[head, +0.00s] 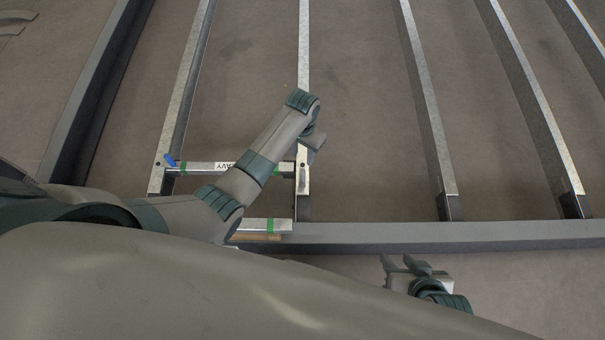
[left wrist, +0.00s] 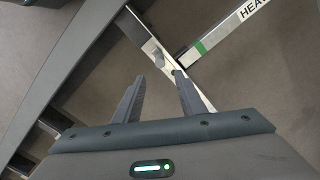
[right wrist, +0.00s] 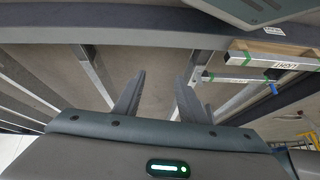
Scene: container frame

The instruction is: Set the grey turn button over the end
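The grey turn button (left wrist: 157,55) shows in the left wrist view as a small grey piece on a metal rail (left wrist: 136,27), just beyond my fingertips. The bar marked HEAVY (left wrist: 226,34), with a green band, meets that rail beside the button. The button appears to lie along the rail, to the side of the bar's end. In the head view the HEAVY bar (head: 205,168) spans two rails. My left gripper (left wrist: 158,82) is open and empty, close to the button; in the head view my left gripper (head: 316,143) is partly hidden. My right gripper (head: 396,261) is open and empty.
A blue turn button (head: 169,160) sits at the HEAVY bar's left end. A bar marked LIGHT (right wrist: 285,63) lies nearer me. A dark frame beam (head: 440,236) crosses in front. More rails (head: 432,130) stand to the right, with bare floor between them.

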